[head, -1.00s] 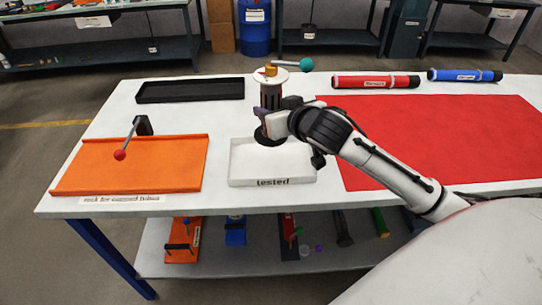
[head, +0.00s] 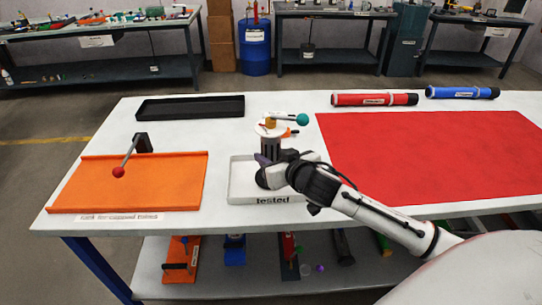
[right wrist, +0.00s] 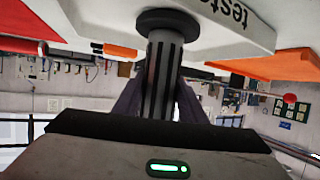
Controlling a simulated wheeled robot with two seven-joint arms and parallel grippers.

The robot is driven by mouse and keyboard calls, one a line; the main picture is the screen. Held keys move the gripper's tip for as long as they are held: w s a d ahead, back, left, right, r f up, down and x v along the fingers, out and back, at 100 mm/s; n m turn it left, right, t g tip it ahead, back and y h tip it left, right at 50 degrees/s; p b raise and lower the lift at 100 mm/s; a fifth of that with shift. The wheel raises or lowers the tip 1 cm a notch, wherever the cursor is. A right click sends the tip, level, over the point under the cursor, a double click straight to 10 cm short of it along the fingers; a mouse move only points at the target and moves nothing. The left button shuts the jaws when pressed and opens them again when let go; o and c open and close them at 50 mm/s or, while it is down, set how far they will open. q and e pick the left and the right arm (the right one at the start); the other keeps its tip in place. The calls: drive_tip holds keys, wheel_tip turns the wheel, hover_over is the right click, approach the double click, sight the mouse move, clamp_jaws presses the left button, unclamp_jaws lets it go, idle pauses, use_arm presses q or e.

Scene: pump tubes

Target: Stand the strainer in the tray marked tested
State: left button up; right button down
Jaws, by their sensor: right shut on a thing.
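The strainer (head: 270,147) is an upright, dark slotted cylinder with a pale flange and a brass-coloured knob on top. A lever with a teal ball (head: 302,119) sticks out at its top. My right gripper (head: 268,163) is shut on the strainer's body, above the white tray marked tested (head: 272,200). In the right wrist view, which is upside down, the strainer's slotted body (right wrist: 162,75) ends in a black disc over the floor of the tray (right wrist: 222,35). I cannot tell whether the disc touches the floor. My left gripper is out of view.
An orange tray (head: 135,190) with a red-balled lever (head: 118,172) is at the left. A black tray (head: 190,107) lies at the back. A red mat (head: 430,150) covers the right side, with red (head: 375,99) and blue (head: 462,92) tubes behind it.

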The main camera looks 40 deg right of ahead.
drive_tip(key=c, duration=1.1)
unclamp_jaws()
drive_tip(key=shift+f, duration=0.15)
drive_tip(key=v, duration=1.2)
drive_tip(key=s+a+f+n+g+y, duration=0.1)
drive_tip(key=s+a+f+n+g, duration=0.1)
drive_tip(key=s+a+f+g, duration=0.55)
drive_tip(key=s+a+f+n+g+y, duration=0.15)
drive_tip(key=s+a+f, duration=0.25)
drive_tip(key=s+f, duration=0.65)
drive_tip(key=a+f+t, duration=0.1)
drive_tip(key=f, duration=0.2)
drive_tip(key=a+f+t+y, duration=0.1)
drive_tip(key=a+f, duration=0.1)
drive_tip(key=f, duration=0.1)
drive_tip(key=a+f+t+y, duration=0.1)
drive_tip(key=a+f, duration=0.1)
drive_tip(key=f, duration=0.2)
drive_tip(key=shift+w+t, duration=0.35)
drive_tip(key=shift+t, duration=0.05)
